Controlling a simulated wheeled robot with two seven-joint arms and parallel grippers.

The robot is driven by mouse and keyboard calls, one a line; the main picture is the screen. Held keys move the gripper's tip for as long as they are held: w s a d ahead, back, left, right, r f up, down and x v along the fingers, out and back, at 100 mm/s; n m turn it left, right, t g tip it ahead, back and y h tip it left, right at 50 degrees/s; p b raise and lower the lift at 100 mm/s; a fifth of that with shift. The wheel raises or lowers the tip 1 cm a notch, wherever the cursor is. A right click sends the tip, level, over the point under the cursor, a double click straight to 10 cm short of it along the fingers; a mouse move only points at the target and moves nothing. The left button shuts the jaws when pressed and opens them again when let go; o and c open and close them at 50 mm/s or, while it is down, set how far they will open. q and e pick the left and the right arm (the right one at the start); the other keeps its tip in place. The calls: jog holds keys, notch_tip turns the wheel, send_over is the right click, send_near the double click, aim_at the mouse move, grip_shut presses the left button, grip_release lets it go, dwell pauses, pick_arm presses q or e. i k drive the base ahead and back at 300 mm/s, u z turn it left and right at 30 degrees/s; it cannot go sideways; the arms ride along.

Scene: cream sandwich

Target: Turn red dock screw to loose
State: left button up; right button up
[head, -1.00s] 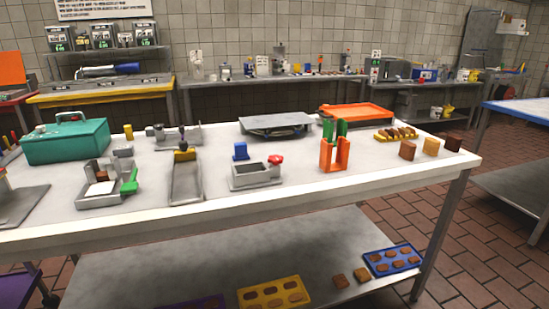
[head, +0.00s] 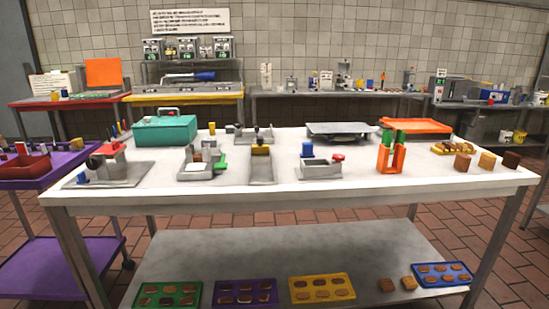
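A small red screw knob (head: 338,157) sits at the right end of a grey dock (head: 321,171) on the white table. A blue block (head: 307,148) stands at the back left of that dock. The knob is too small here to tell whether it is tight or loose. Neither of my grippers is in view.
The white table (head: 331,208) spans the view, with a lower shelf holding trays. Nearby on top are a grey channel (head: 261,167), an orange holder (head: 391,155) with green handles and a teal box (head: 165,130). A purple cart (head: 57,173) stands at left.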

aim_at(339, 158)
jog(key=u, duration=0.65)
jog(key=i, duration=0.6)
jog(key=u, duration=0.05)
